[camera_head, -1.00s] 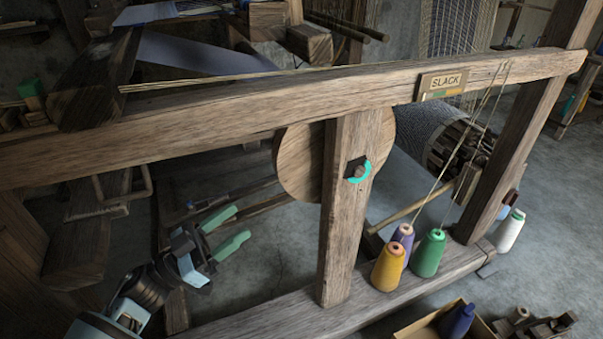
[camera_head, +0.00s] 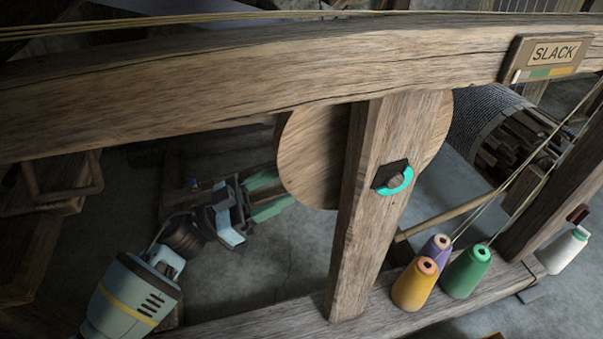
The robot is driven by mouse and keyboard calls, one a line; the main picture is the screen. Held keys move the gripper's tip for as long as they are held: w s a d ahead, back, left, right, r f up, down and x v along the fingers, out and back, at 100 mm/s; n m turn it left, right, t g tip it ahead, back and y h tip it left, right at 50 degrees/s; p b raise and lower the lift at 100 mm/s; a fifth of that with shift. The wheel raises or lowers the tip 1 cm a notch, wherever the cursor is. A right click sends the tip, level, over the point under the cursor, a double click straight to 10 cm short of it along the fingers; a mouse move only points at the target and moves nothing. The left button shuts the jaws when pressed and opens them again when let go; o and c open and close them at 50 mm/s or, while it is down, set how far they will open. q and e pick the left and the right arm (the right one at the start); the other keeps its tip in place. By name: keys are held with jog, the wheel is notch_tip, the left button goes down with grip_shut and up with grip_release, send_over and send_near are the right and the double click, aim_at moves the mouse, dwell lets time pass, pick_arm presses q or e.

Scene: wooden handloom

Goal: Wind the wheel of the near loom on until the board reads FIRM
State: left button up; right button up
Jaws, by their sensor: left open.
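The near loom's round wooden wheel (camera_head: 312,155) sits behind an upright post (camera_head: 365,230), with its rim showing on both sides. A dark hub plate with a turquoise arc (camera_head: 402,184) is on the post's face. The board (camera_head: 553,55) on the top beam reads SLACK, above a small coloured strip. My left gripper (camera_head: 268,194), with green fingers, is open beside the wheel's lower left edge. Its fingertips are close to the rim; I cannot tell whether they touch it. My right gripper is not in view.
A thick top beam (camera_head: 230,75) runs across above my left gripper. Yellow (camera_head: 414,285), green (camera_head: 466,272), purple (camera_head: 437,249) and white (camera_head: 563,250) thread cones stand right of the post. Taut cords run down at the right. Floor left of the post is open.

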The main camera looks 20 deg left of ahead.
aim_at(300, 175)
pick_arm(q)
jog(key=shift+b+x, duration=0.45)
jog(key=shift+x, duration=2.3)
jog(key=shift+c, duration=0.3)
jog(key=shift+a, duration=0.1)
grip_shut()
